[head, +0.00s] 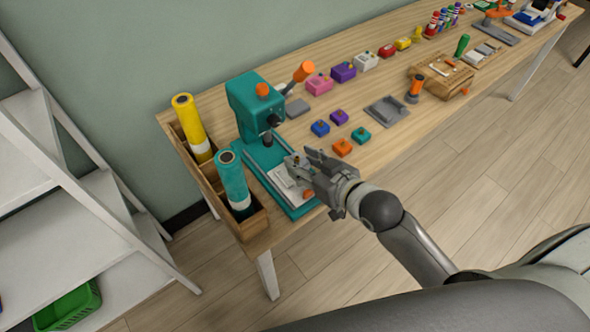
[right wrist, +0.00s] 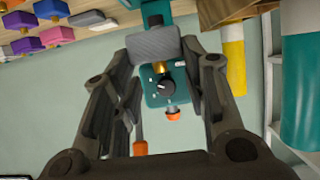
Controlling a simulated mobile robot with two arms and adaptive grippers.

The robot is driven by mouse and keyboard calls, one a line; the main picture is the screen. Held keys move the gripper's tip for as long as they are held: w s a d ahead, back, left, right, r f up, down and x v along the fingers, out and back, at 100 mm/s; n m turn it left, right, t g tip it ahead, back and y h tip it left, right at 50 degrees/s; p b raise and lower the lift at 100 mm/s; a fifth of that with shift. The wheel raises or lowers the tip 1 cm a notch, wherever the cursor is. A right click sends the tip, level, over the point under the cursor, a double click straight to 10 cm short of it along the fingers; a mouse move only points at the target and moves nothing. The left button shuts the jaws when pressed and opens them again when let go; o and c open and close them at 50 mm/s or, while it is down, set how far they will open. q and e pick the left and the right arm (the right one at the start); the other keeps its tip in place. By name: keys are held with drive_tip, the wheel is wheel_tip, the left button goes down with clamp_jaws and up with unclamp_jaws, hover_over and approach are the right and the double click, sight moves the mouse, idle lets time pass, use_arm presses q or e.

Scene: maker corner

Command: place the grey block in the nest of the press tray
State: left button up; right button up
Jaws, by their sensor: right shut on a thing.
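My right gripper (head: 302,163) is shut on the grey block (right wrist: 153,42), which shows between the fingertips in the right wrist view with a small brass knob on it. In the head view the fingers mostly hide the block. The gripper is above the front of the teal press (head: 252,108). The light press tray (head: 281,181) with an orange handle lies on the press base under and beside the gripper. Its nest is too small and partly covered to make out. The gap between block and tray is hard to judge. My left gripper is not in view.
A wooden box (head: 252,222) with a yellow roll (head: 192,127) and a teal roll (head: 233,180) stands left of the press. Small coloured blocks and a grey fixture (head: 388,111) lie to the right. The wooden table's front edge is close below the gripper.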

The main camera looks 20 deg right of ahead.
drive_tip(key=w+f, duration=0.2)
drive_tip(key=f, duration=0.1)
drive_tip(key=w+f, duration=0.1)
drive_tip(key=f, duration=0.1)
drive_tip(key=shift+w+a, duration=0.35)
drive_tip(key=shift+a, duration=0.05)
drive_tip(key=shift+w+f, duration=0.15)
drive_tip(key=shift+f, duration=1.55)
drive_tip(key=shift+f, duration=0.15)
drive_tip(key=o, duration=1)
drive_tip(key=shift+r, duration=0.2)
drive_tip(key=v, duration=1.2)
